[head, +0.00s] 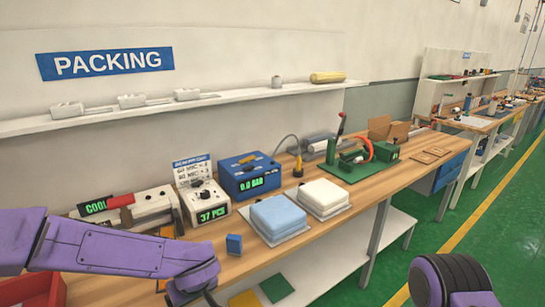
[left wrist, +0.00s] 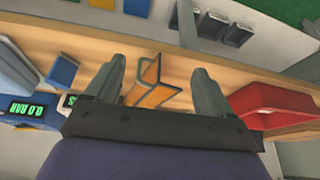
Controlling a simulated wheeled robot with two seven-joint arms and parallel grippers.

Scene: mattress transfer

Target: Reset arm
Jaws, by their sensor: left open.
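My left arm (head: 110,250) reaches in from the left over the front of the packing bench, and its wrist is low in the head view. In the left wrist view my left gripper (left wrist: 160,66) has its two grey fingers spread apart with nothing held. An orange bracket (left wrist: 148,88) shows between the fingers in the picture, on the wooden bench beyond them. Part of my right arm (head: 452,280) shows at the lower right of the head view, over the green floor; its gripper is out of frame.
A blue pad (head: 278,215) and a white pad (head: 320,195) lie on the bench (head: 410,172). A small blue block (head: 234,245), a counter box (head: 205,203) and a blue pressure unit (head: 250,176) stand near. A red bin (left wrist: 285,106) is beside the gripper.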

